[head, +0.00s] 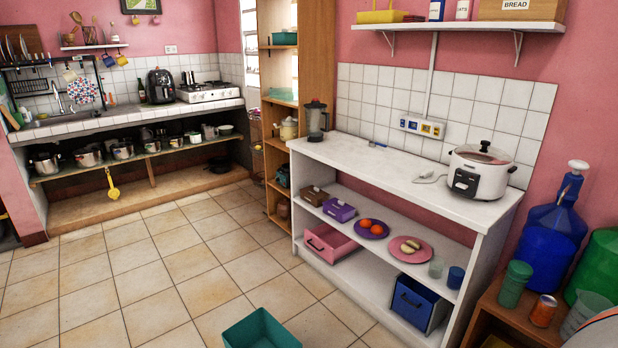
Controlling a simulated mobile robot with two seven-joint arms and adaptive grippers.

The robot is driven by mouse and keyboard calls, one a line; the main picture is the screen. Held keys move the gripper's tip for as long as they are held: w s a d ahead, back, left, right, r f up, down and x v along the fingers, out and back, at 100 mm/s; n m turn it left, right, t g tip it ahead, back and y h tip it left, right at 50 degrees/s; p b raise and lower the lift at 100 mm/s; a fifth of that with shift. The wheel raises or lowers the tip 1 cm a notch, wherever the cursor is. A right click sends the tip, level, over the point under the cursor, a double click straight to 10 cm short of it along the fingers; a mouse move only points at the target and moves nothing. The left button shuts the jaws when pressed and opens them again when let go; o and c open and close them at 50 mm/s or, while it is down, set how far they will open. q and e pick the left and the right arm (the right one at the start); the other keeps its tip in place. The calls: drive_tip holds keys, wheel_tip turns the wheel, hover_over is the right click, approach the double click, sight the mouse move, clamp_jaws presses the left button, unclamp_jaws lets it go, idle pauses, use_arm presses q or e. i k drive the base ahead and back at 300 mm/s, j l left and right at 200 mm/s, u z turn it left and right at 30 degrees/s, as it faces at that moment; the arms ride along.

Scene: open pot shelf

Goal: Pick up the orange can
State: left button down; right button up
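The orange can (543,311) stands upright on a low wooden stand (507,313) at the lower right of the head view. A dark green lidded container (514,284) stands just to its left. A clear ribbed glass or jar (578,316) stands just to its right, partly cut off by a pale rounded shape at the corner. Neither of my grippers shows in the head view.
A big blue water bottle (550,232) and a green one (598,263) stand behind the can. A white shelf unit (395,182) with a rice cooker (479,173) is to the left. A teal bin (262,331) sits on the tiled floor, which is mostly clear.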

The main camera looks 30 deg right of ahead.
sight(546, 306)
drive_tip(key=z, duration=2.4)
